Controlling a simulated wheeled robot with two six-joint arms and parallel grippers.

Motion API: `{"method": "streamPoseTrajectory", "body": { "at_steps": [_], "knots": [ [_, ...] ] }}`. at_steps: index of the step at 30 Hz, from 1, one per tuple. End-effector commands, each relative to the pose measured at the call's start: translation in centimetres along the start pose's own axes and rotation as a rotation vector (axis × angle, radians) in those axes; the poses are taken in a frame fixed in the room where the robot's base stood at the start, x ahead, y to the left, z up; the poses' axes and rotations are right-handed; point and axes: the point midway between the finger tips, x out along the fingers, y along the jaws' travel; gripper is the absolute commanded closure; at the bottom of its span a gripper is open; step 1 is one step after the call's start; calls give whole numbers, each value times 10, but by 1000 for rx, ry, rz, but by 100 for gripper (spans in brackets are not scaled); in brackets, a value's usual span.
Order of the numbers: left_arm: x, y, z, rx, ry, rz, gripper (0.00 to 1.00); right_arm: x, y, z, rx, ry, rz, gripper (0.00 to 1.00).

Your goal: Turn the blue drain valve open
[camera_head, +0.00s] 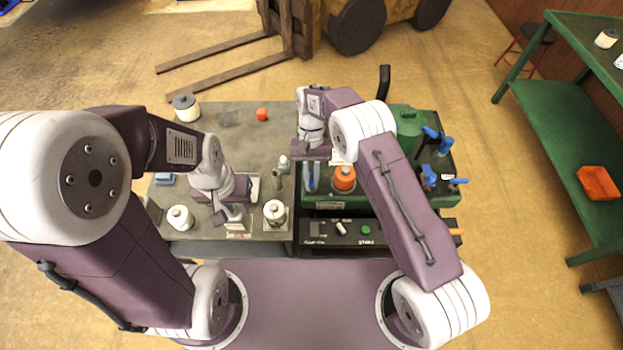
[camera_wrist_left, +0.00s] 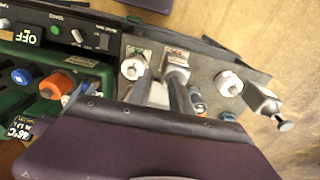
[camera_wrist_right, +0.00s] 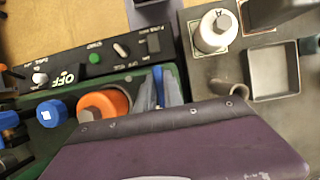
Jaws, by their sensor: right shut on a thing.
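A narrow blue handle (camera_wrist_right: 158,86), which looks like the drain valve's, stands upright beside the orange cap (camera_wrist_right: 104,106) at the green machine's edge. My right gripper (camera_wrist_right: 163,90) is shut on this handle, with a finger along each side. In the head view the handle shows as a thin blue strip (camera_head: 312,176) below my right wrist, left of the orange cap. The valve body under it is hidden by my gripper. My left gripper (camera_head: 236,216) is low over the grey bench; in the left wrist view its fingers (camera_wrist_left: 166,92) look apart and empty.
The green machine (camera_head: 407,122) carries several other blue levers (camera_head: 430,178) on its right. A black control panel (camera_head: 342,232) runs along its front. White containers (camera_head: 274,212) stand on the grey bench (camera_head: 245,140). A forklift is behind; a green shelf (camera_head: 550,120) is at right.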

Motion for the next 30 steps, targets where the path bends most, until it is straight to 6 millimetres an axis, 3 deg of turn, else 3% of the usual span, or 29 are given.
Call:
{"method": "streamPoseTrajectory", "body": {
  "at_steps": [7,8,9,10,20,23,30],
  "knots": [
    [0,0,0,0,0,0,75,-3,0,-2,-3,10,-1,100],
    [0,0,0,0,0,0,75,-3,0,-2,-3,10,-1,80],
    [0,0,0,0,0,0,75,-3,0,-2,-2,9,-2,69],
    [0,0,0,0,0,0,75,-2,0,-2,-2,9,-1,66],
    [1,0,0,0,0,0,75,-3,0,-1,-1,4,-1,66],
    [5,0,0,0,0,0,75,-14,0,-2,-1,6,-2,66],
    [11,0,1,0,0,0,75,-64,0,-3,-1,8,-3,66]
  ]
}}
